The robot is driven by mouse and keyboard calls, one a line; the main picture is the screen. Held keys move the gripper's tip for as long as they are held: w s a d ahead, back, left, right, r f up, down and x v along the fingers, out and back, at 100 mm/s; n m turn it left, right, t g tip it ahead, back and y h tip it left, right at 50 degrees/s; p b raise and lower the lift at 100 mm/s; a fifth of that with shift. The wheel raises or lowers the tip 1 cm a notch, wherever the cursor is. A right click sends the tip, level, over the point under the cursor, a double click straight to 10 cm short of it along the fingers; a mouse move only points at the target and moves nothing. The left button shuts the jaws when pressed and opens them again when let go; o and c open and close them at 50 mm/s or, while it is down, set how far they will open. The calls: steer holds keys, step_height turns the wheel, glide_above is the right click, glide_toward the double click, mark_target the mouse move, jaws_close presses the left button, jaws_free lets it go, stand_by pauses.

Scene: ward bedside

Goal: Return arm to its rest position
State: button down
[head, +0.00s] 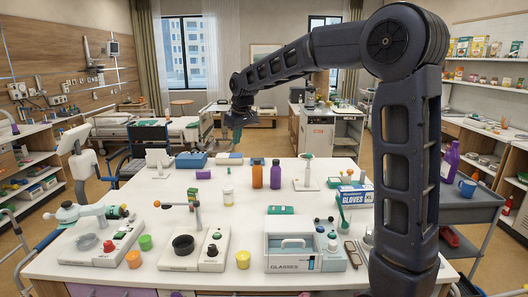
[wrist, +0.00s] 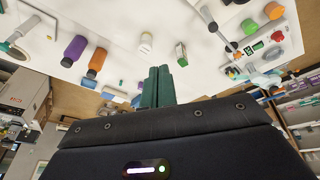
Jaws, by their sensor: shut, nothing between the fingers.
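My gripper (head: 237,134) hangs at the end of my raised arm, above the far edge of the white table (head: 150,216) in the head view. In the wrist view its green fingers (wrist: 157,88) are together, with nothing between them. The orange bottle (head: 257,173) and the purple bottle (head: 275,175) stand upright on the table, nearer than the gripper and apart from it. My arm hides part of the table's right side and the room behind it.
A grey cart (head: 475,205) stands at right, and a bed (head: 150,128) at back left. The table's middle has some bare room.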

steer(key=s+d+r+m+t+h, duration=0.15)
steer(key=s+d, duration=0.35)
steer(key=d, duration=0.6)
steer(key=s+d+m+g, duration=0.1)
steer(key=s+d+m, duration=0.3)
steer(key=d, duration=0.8)
steer(key=s+d+f+m, duration=0.2)
steer(key=s+d+f, duration=0.1)
steer(key=s+d, duration=0.4)
steer(key=s+d+f+m+t, duration=0.1)
steer(key=s+d+f+m, duration=0.2)
steer(key=s+d, duration=0.5)
steer(key=s+f, duration=0.1)
steer(key=s, duration=0.3)
steer(key=shift+s+f+h, duration=0.3)
steer(key=shift+s+h, duration=0.05)
